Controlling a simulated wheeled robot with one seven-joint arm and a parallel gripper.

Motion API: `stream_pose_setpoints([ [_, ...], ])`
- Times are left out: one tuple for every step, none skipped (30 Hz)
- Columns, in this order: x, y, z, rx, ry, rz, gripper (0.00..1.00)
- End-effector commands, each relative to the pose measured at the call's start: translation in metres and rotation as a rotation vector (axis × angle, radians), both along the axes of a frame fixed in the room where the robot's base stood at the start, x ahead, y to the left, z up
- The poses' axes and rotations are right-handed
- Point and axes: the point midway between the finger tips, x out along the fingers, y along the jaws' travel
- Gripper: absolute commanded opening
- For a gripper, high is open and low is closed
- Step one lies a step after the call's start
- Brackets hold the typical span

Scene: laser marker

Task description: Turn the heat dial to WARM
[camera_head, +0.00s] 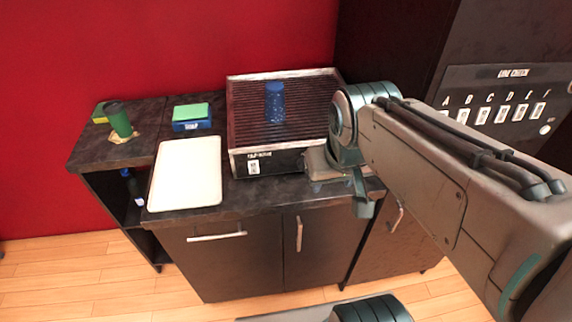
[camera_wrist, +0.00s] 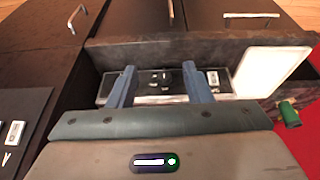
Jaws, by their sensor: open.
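The grill-like heater (camera_head: 240,113) stands on the counter with a ribbed top and a dark front panel (camera_head: 278,162). In the wrist view, a dark round dial (camera_wrist: 161,79) shows on that front panel, between the two fingers of my gripper (camera_wrist: 159,72). A white label (camera_wrist: 212,78) is on the panel beside it. The dial's setting is too small to read. My gripper is open, with a finger on either side of the dial in the picture; I cannot tell if they touch it. In the head view, my gripper (camera_head: 320,166) is at the panel's right end, and the dial is hidden.
A blue bottle (camera_head: 275,103) stands on the heater. A white board (camera_head: 186,175) lies to its left. Behind are a blue-green box (camera_head: 192,117) and a green cup (camera_head: 118,120). A cabinet with a lettered panel (camera_head: 490,108) stands at right. Drawer handles (camera_head: 217,237) project below the counter.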

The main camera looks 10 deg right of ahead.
Motion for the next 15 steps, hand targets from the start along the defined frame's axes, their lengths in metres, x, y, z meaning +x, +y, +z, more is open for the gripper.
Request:
stream_pose_setpoints([
  [0.011, 0.000, -0.016, -0.014, -0.002, 0.006, 0.45],
  [0.019, 0.000, -0.018, -0.023, -0.005, 0.010, 0.45],
  [0.029, 0.001, -0.022, -0.038, -0.009, 0.017, 0.45],
  [0.037, 0.002, -0.025, -0.049, -0.011, 0.023, 0.45],
  [0.046, 0.003, -0.028, -0.061, -0.014, 0.029, 0.45],
  [0.057, 0.005, -0.031, -0.076, -0.020, 0.036, 0.45],
  [0.065, 0.006, -0.034, -0.087, -0.024, 0.040, 0.45],
  [0.074, 0.008, -0.036, -0.097, -0.027, 0.045, 0.45],
  [0.084, 0.010, -0.039, -0.112, -0.033, 0.052, 0.45],
  [0.092, 0.012, -0.040, -0.121, -0.037, 0.056, 0.45],
  [0.099, 0.014, -0.042, -0.131, -0.041, 0.058, 0.45],
  [0.107, 0.016, -0.044, -0.141, -0.046, 0.062, 0.45],
  [0.114, 0.017, -0.045, -0.150, -0.051, 0.064, 0.45],
  [0.119, 0.019, -0.046, -0.157, -0.055, 0.066, 0.45],
  [0.126, 0.021, -0.047, -0.164, -0.059, 0.068, 0.45],
])
